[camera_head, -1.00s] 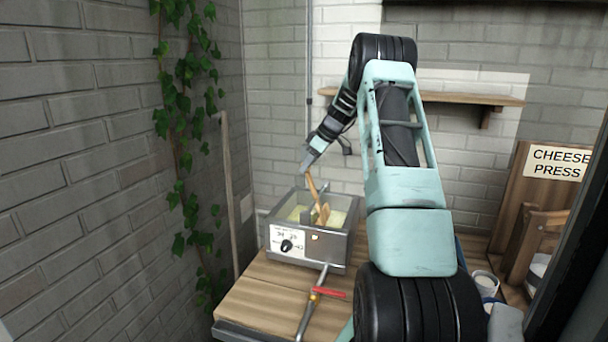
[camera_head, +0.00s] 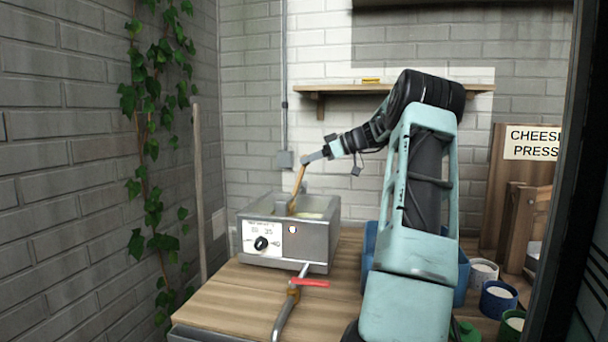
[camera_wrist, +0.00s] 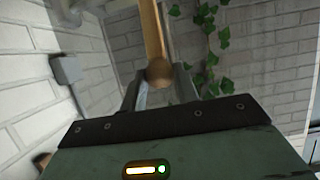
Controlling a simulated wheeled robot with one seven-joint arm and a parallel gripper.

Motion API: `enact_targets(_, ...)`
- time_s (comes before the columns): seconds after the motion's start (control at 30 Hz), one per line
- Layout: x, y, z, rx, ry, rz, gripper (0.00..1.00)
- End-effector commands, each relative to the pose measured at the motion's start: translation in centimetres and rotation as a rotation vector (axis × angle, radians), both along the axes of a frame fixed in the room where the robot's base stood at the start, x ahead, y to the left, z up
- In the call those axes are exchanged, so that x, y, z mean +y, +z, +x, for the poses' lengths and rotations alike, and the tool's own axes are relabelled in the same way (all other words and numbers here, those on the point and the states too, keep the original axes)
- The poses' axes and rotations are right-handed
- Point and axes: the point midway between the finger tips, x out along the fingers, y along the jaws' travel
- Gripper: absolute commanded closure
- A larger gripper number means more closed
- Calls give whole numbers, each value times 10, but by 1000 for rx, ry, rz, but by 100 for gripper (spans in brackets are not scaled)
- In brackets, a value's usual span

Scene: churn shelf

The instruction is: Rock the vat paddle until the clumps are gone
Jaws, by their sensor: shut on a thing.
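The metal vat (camera_head: 312,247) stands on the wooden bench and shows a dial and a display on its front. Pale yellow content (camera_head: 312,215) shows inside it; the front wall hides most of it, and I cannot tell if clumps are there. The wooden paddle (camera_head: 298,188) stands up out of the vat, its handle leaning slightly right at the top. My gripper (camera_head: 306,160) is shut on the top of the handle, above the vat. In the wrist view the paddle handle (camera_wrist: 152,35) sits between the two fingers (camera_wrist: 158,88). The paddle's lower end is hidden.
A tap with a red lever (camera_head: 310,283) sticks out of the vat's front over the bench (camera_head: 235,300). A blue crate (camera_head: 462,275) and several small tubs (camera_head: 498,299) are at the right. A wall shelf (camera_head: 345,88) hangs behind my arm. Ivy (camera_head: 150,150) climbs the left wall.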

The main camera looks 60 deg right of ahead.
Motion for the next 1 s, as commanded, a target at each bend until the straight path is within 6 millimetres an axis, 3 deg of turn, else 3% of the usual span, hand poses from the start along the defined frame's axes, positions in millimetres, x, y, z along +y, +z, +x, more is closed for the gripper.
enact_targets(0.4, -5, -11, -16, -7, -2, 4, 100)
enact_targets(0.9, -5, -12, -18, -2, -1, 6, 100)
enact_targets(0.93, -5, -12, -18, -2, -1, 6, 67)
enact_targets(1.0, -5, -12, -18, -3, -1, 6, 49)
